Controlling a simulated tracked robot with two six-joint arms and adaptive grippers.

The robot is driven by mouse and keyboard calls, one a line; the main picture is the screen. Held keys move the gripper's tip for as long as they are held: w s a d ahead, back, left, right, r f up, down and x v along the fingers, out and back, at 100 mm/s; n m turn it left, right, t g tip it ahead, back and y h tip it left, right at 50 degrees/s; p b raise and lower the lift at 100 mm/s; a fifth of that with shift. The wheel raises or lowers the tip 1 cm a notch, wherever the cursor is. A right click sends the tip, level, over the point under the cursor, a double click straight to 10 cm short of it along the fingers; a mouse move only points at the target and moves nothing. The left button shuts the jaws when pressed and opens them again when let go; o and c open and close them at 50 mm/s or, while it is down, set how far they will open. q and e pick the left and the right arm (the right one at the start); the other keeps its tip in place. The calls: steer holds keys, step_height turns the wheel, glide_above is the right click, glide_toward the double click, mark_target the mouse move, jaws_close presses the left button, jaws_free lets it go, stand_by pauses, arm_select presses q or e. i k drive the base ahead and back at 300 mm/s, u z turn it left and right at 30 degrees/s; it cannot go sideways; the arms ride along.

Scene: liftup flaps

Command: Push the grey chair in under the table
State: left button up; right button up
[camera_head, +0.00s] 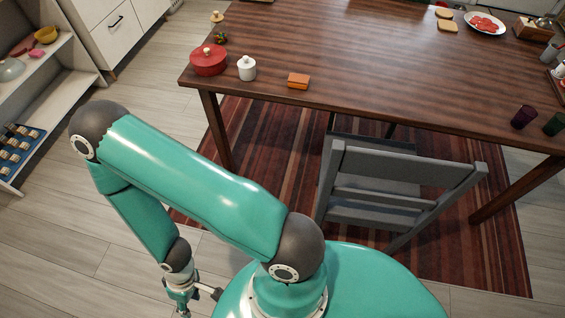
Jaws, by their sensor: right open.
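The grey chair (393,209) stands at the near side of the dark wooden table (330,60), its slatted back towards me and turned at an angle. Part of its seat shows through the back, close to the table's front edge; the table top hides the far part. My right gripper (192,301) is low at the bottom edge of the picture, left of the chair and well apart from it. It is small and partly cut off, and looks open with nothing visible in it. My left gripper is not in view.
A striped red rug (280,140) lies under the table and chair. Table legs stand left (218,130) and right (515,190) of the chair. A red pot (208,61), a white jar (247,68) and glasses (523,117) stand near the table's edge. Shelves (40,90) are at left.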

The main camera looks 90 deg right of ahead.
mark_target(363, 181)
steer(key=u, duration=0.4)
steer(key=i, duration=0.65)
steer(key=z, duration=3.2)
steer(key=i, duration=0.35)
steer(key=z, duration=4.35)
